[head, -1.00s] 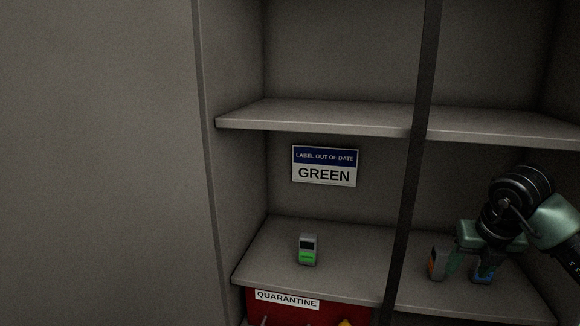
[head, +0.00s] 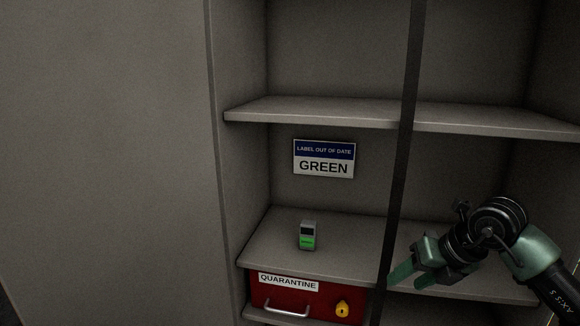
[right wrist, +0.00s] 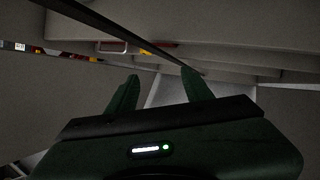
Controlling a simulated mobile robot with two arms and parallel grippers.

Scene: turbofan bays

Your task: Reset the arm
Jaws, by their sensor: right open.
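My right gripper (head: 408,280) is in front of the right-hand part of the lower shelf, pointing down and left. In the right wrist view its two green fingers (right wrist: 160,88) are apart with nothing between them. My left gripper is not in view. A small grey device with a green face (head: 307,236) stands upright on the lower shelf, left of the dark post and apart from the gripper. Whatever is directly behind my right gripper and arm is hidden.
A dark vertical post (head: 402,150) divides the shelf unit. A sign reading GREEN (head: 324,159) is on the back wall. A red QUARANTINE box (head: 276,294) with a yellow padlock (head: 342,309) sits below the lower shelf (head: 275,258). The upper shelf (head: 340,111) looks empty.

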